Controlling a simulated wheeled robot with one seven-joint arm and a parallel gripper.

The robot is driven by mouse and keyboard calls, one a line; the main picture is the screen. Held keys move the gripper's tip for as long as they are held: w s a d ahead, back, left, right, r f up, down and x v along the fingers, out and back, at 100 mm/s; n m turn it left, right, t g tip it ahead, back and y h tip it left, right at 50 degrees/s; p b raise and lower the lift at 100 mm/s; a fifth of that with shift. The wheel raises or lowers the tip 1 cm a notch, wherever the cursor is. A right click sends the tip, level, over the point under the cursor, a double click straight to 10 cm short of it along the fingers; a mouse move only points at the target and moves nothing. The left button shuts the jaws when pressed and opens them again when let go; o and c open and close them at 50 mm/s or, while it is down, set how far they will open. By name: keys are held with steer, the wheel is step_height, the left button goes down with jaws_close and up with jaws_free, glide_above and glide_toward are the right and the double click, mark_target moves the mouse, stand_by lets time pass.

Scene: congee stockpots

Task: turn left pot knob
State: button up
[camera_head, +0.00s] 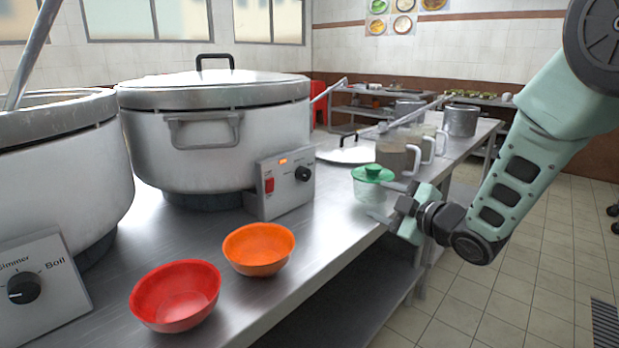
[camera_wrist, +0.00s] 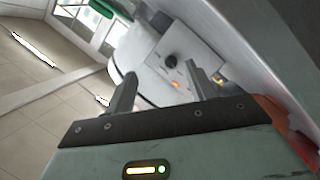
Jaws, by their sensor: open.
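The left pot (camera_head: 55,170) is a large metal stockpot at the left edge of the head view, with a ladle or pole leaning in it. Its black knob (camera_head: 24,287) sits on a grey panel marked Simmer and Boil. A second, lidded pot (camera_head: 215,135) stands to its right; its control box has a black knob (camera_head: 303,174), a red switch and a lit orange lamp. My gripper (camera_head: 392,216) is at the counter's front edge, right of both pots and apart from both knobs. In the wrist view my gripper (camera_wrist: 160,78) is open and empty, with a dark knob (camera_wrist: 178,60) beyond the fingers.
A red bowl (camera_head: 175,296) and an orange bowl (camera_head: 259,248) stand on the metal counter before the pots. A green-lidded container (camera_head: 372,183) is close beside my gripper. Jugs (camera_head: 397,157) stand farther back. The tiled floor on the right is mostly clear.

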steer(key=a+n+y, duration=0.3)
steer(key=a, duration=0.1)
glide_toward(306, 176)
steer(key=shift+g, duration=0.4)
steer(key=x, duration=0.8)
steer(key=shift+w+a+r+p, duration=0.2)
steer(key=shift+w+r+p, duration=0.1)
steer(key=shift+w, duration=0.1)
steer(key=c, duration=1)
